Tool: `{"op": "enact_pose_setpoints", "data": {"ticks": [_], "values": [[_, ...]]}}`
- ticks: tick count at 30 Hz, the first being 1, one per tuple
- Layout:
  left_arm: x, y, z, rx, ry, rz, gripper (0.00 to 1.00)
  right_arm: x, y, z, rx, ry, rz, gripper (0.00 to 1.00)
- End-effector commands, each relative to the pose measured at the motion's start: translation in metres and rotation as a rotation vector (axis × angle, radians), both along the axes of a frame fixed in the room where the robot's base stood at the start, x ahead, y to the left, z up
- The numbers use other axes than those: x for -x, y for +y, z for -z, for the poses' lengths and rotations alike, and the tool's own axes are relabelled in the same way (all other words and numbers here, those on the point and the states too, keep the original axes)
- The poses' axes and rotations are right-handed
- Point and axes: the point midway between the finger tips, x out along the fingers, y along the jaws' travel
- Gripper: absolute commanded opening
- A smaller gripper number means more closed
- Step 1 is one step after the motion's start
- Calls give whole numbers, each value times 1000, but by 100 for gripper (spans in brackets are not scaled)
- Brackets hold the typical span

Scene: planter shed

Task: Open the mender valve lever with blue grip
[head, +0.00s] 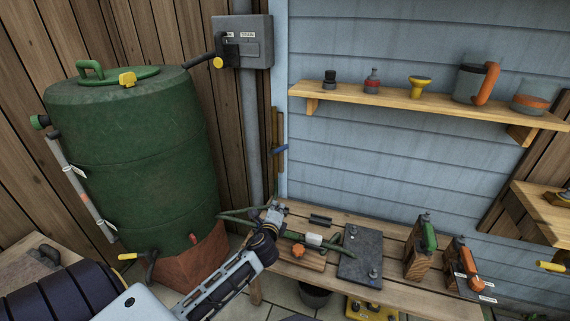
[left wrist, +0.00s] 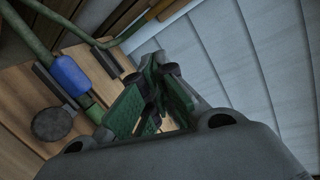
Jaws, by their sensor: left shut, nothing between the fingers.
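My left gripper (head: 273,212) reaches in from the lower left over the bench's left end and is shut and empty. Its fingers, with green pads, also show in the left wrist view (left wrist: 160,85). A blue sleeve-like grip (left wrist: 70,76) lies in line with a green hose (left wrist: 38,34) in the left wrist view, left of the fingers and apart from them. I cannot tell which part of the valve the sleeve is. In the head view the gripper hides part of the hose line. A white fitting (head: 313,239) shows to its right.
The wooden bench (head: 385,275) carries an orange knob (head: 298,250), a dark slab (head: 361,254) and wooden blocks with green and orange tops. A green barrel (head: 130,150) stands at left. A shelf (head: 420,100) hangs above. A small blue piece (head: 280,150) is by the post.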

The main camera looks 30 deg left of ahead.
Motion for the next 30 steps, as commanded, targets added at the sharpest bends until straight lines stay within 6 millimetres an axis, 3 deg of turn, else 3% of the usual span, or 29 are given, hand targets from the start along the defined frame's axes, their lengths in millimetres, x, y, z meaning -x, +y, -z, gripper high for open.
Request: {"op": "enact_pose_setpoints", "data": {"ticks": [6, 12, 30], "values": [[-41, 15, -41, -428, -36, 140, 0, 5, 9, 1, -21, -1, -12, 40], [-58, 18, -57, -642, -38, 202, 0, 7, 14, 2, -32, -1, -18, 40], [-63, 19, -59, -673, -39, 211, 0, 7, 14, 1, -34, -1, -19, 40]]}}
